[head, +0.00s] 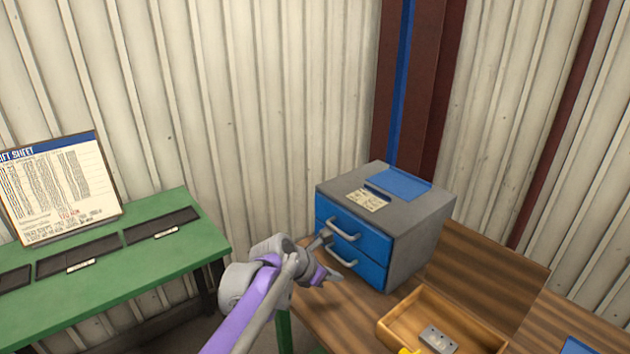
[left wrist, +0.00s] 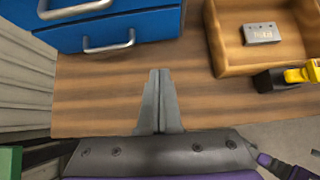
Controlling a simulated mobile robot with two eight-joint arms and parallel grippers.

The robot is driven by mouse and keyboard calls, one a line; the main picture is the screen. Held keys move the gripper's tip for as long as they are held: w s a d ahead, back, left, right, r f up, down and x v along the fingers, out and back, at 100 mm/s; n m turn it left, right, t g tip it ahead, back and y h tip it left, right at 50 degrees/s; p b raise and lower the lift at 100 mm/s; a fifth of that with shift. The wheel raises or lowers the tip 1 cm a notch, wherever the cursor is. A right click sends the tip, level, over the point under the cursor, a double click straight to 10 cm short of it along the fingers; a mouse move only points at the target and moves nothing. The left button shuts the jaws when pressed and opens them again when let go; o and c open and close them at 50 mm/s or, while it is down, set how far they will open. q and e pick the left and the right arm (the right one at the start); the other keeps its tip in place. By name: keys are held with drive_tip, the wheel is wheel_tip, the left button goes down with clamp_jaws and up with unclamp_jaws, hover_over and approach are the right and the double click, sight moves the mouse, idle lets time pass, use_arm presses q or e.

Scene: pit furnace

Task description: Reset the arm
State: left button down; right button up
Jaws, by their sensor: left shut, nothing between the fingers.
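My left gripper (head: 328,258) reaches in from the bottom of the head view, in front of the small cabinet (head: 412,238) with two blue drawers. In the left wrist view the gripper's fingers (left wrist: 160,100) are pressed together, empty, over the wooden table (left wrist: 90,95). The two drawers, upper (head: 355,232) and lower (head: 350,262), look closed, each with a silver handle. The lower drawer's handle (left wrist: 108,43) is ahead of the fingers and to their left in the wrist view, apart from them. My right gripper is not clearly in view.
A wooden tray (head: 395,325) holding a grey block (head: 438,339) stands on the table, right of the gripper. A yellow-and-black object (left wrist: 290,77) is beside it. A green bench (head: 150,262) with a paper sheet board (head: 58,190) stands at the left. Corrugated walls close off the back.

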use_arm(q)
drive_tip(key=s+a+f+m+y+p, duration=0.1)
drive_tip(key=s+a+f+m+y, duration=0.2)
drive_tip(key=s+a+m, duration=0.9)
drive_tip(key=s+a+f+m+y+p, duration=0.2)
drive_tip(key=s+a+m, duration=1)
drive_tip(key=s, duration=0.7)
drive_tip(key=shift+a+f+m+y+p, duration=0.3)
drive_tip(key=shift+a+f+m+y, duration=0.15)
drive_tip(key=shift+a+y, duration=0.5)
